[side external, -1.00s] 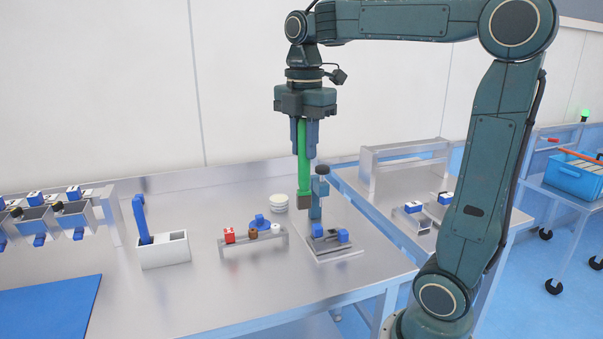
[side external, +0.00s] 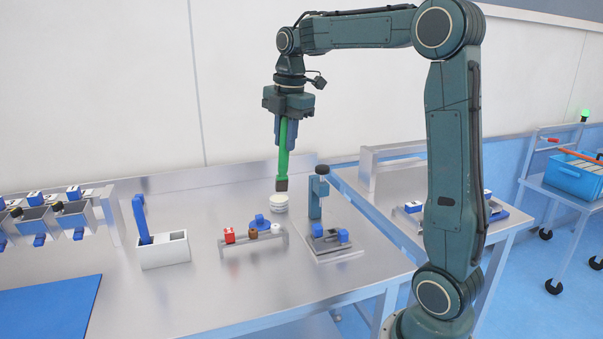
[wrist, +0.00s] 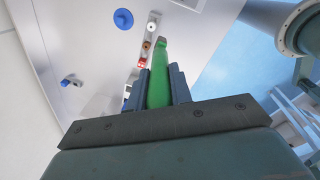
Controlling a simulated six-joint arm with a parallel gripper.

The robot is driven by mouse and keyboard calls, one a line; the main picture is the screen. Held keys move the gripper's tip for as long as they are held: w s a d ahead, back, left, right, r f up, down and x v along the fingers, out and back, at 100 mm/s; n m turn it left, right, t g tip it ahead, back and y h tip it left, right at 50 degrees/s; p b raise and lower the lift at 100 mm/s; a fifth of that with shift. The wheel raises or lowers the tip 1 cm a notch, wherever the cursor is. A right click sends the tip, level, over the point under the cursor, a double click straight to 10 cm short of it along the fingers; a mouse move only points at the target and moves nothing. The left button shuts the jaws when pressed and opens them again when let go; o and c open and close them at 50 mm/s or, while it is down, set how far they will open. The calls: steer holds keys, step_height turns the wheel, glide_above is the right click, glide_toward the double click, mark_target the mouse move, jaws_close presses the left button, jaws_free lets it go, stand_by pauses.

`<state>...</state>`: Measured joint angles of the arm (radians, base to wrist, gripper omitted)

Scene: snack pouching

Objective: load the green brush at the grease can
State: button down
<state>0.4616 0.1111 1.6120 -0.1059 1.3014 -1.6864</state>
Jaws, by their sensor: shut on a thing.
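My gripper (side external: 284,146) is shut on the green brush (side external: 284,163), which hangs upright with its dark bristle end down. The wrist view also shows the brush (wrist: 160,85) between the fingers of my gripper (wrist: 161,88). I cannot make the can out in the wrist view.
A blue-grey post fixture (side external: 315,200) is close on the right. A white holder (side external: 165,250) with a blue-handled tool stands left.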

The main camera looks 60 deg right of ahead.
steer(key=w+d+f+t, duration=0.1)
steer(key=w+d+f, duration=0.2)
steer(key=d, duration=0.6)
steer(key=w+d+f+t, duration=0.1)
steer(key=w+d+f, duration=0.3)
steer(key=d, duration=0.5)
steer(key=shift+w+d+f+h, duration=0.15)
steer(key=shift+w+d+h, duration=0.2)
steer(key=shift+w, duration=0.6)
steer(key=shift+f, duration=0.15)
steer(key=shift+f, duration=3.45)
steer(key=shift+r, duration=0.1)
step_height(320, 180, up, 7)
steer(key=shift+a, duration=0.2)
